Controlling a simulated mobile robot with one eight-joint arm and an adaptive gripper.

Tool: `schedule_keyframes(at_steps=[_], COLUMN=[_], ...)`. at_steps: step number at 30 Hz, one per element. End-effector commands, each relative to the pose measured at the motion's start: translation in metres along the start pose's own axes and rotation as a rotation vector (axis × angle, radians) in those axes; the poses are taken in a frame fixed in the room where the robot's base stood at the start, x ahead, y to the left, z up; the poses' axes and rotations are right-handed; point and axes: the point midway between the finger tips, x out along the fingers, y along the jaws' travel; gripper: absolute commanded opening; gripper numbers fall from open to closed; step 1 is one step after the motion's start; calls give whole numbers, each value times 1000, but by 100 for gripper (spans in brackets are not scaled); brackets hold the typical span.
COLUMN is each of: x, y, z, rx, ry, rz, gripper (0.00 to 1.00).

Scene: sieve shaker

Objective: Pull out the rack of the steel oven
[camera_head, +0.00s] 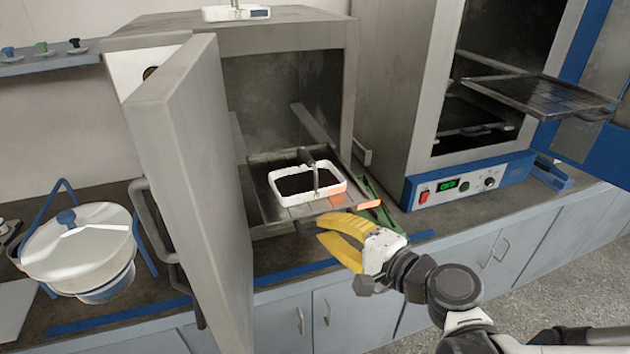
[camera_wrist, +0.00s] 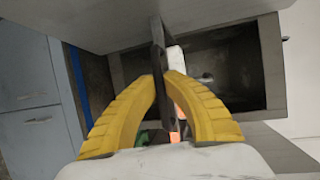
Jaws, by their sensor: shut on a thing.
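The steel oven (camera_head: 290,28) stands left of centre with its door (camera_head: 185,125) swung open toward me. Its rack (camera_head: 268,210) sticks partly out of the front of the chamber, roughly level. A white-rimmed tray with a dark inside (camera_head: 285,198) and an upright handle sits on the rack. My gripper (camera_head: 322,228) with yellow fingers is at the rack's front edge. In the wrist view my gripper (camera_wrist: 163,85) is shut on the dark bar of the rack (camera_wrist: 157,40), one finger on each side. The exact contact is partly hidden.
A second oven with a blue panel (camera_head: 468,183) stands right, its door open and a rack (camera_head: 540,95) sticking out. A white lidded pot (camera_head: 80,255) stands left of the steel oven's door. A green object (camera_head: 385,215) lies near the rack. The counter front is mostly clear.

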Motion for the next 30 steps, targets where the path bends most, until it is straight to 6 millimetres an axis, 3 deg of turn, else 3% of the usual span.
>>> schedule_keyframes(at_steps=[11, 12, 14, 24, 30], x=[-2, -2, -2, -3, -25], y=[0, 0, 0, 0, 0], z=[1, 1, 1, 0, 0], rx=[0, 0, 0, 1, 2], ry=[-1, -1, -1, 0, 5], rz=[0, 0, 0, 0, 0], gripper=[0, 15, 33, 33, 33])
